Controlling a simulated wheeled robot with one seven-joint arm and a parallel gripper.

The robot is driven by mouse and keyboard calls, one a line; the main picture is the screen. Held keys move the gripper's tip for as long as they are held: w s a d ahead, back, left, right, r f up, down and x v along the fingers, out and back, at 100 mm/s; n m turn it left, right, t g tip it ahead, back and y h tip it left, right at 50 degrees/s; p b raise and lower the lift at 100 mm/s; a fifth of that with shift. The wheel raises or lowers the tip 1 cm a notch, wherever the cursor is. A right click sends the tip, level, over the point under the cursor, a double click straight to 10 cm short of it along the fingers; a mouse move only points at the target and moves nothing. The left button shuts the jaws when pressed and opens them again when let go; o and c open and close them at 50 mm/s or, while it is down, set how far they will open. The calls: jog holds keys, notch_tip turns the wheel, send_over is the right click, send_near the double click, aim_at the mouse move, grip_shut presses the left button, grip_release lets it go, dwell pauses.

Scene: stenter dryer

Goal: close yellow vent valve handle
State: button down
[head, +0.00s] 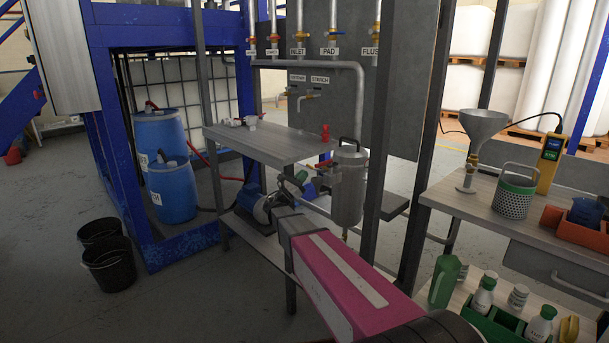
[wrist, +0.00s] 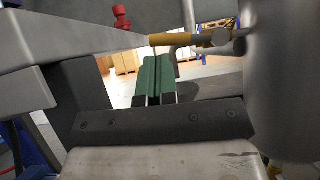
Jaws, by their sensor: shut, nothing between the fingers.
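A yellow handle (wrist: 180,39) shows in the wrist view, lying nearly level. Its right end meets a grey fitting beside a rounded metal vessel (wrist: 284,80). My gripper (wrist: 155,66) has green fingers shut together with nothing between them. The fingertips point toward the handle and appear just below it in the picture; I cannot tell whether they touch. In the head view my gripper (head: 302,178) is beside the left of the upright metal vessel (head: 348,195), below the grey tabletop. I cannot make out the yellow handle clearly there.
A grey table (head: 262,143) edge runs close above and left of my gripper; a red handle (head: 325,131) stands at its right end. A blue pump (head: 254,202) sits below. A dark upright post (head: 379,130) stands right of the vessel. Open floor lies left, near black buckets (head: 108,265).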

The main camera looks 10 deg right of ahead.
jog(key=v, duration=0.8)
jog(key=shift+a+f, duration=0.15)
jog(key=shift+a, duration=0.1)
jog(key=c, duration=1.6)
grip_release()
jog(key=shift+s+a+f, duration=0.15)
jog(key=shift+s, duration=0.1)
jog(key=shift+c, duration=0.2)
jog(key=o, duration=0.5)
jog(key=shift+a, duration=0.1)
jog(key=m+g+y, duration=0.2)
jog(key=m+y, duration=0.2)
jog(key=m, duration=1.5)
send_near(309, 166)
jog(key=x, duration=1)
jog(key=shift+w+f, duration=0.1)
jog(key=shift+w, duration=0.25)
grip_shut()
